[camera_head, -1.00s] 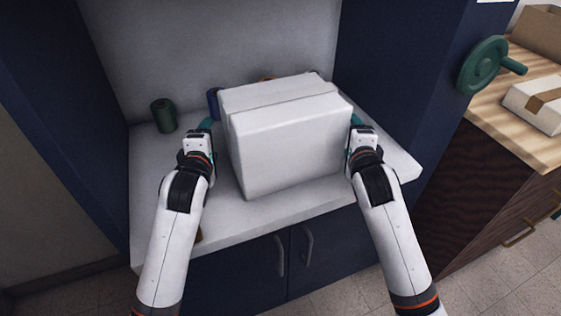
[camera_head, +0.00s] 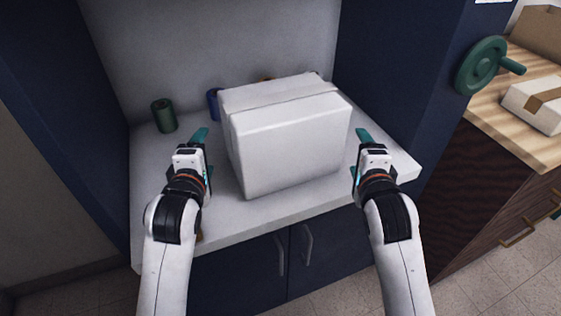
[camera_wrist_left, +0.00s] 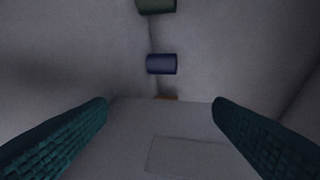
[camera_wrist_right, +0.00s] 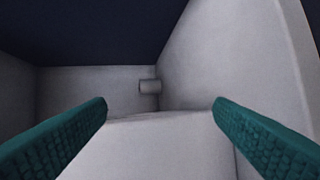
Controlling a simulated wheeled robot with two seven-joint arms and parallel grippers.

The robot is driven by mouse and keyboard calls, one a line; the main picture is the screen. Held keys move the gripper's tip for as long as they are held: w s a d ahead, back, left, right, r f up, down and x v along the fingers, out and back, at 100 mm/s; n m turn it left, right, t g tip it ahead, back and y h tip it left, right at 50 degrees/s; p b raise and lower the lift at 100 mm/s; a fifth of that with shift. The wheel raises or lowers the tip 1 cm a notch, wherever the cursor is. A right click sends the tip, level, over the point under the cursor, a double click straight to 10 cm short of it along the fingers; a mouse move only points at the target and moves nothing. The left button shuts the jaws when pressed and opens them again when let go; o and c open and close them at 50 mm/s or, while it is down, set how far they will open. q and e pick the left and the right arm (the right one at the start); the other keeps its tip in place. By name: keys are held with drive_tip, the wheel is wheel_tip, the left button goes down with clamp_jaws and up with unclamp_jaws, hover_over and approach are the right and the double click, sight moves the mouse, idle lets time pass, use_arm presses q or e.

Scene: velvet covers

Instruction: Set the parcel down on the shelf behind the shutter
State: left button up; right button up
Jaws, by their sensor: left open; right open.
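The white parcel (camera_head: 290,145) sits on the pale shelf (camera_head: 225,218) inside the dark blue cabinet, slightly turned. My left gripper (camera_head: 203,142) is open and empty beside the parcel's left side, with a gap between them. My right gripper (camera_head: 362,142) is open and empty beside its right side, also apart from it. The parcel fills the lower middle of the left wrist view (camera_wrist_left: 190,145) and the right wrist view (camera_wrist_right: 150,150), between the green fingers. The shutter itself is not visible in these views.
A green can (camera_head: 164,115) and a blue can (camera_head: 213,104) stand left of and behind the parcel; an orange item is mostly hidden. A green handwheel (camera_head: 482,66) is on the cabinet's right side. A wooden counter (camera_head: 505,125) with boxes stands at right.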

drive_tip(key=v, duration=0.3)
drive_tip(key=shift+s+r, duration=0.15)
drive_tip(key=shift+s, duration=0.25)
drive_tip(key=shift+r, duration=0.1)
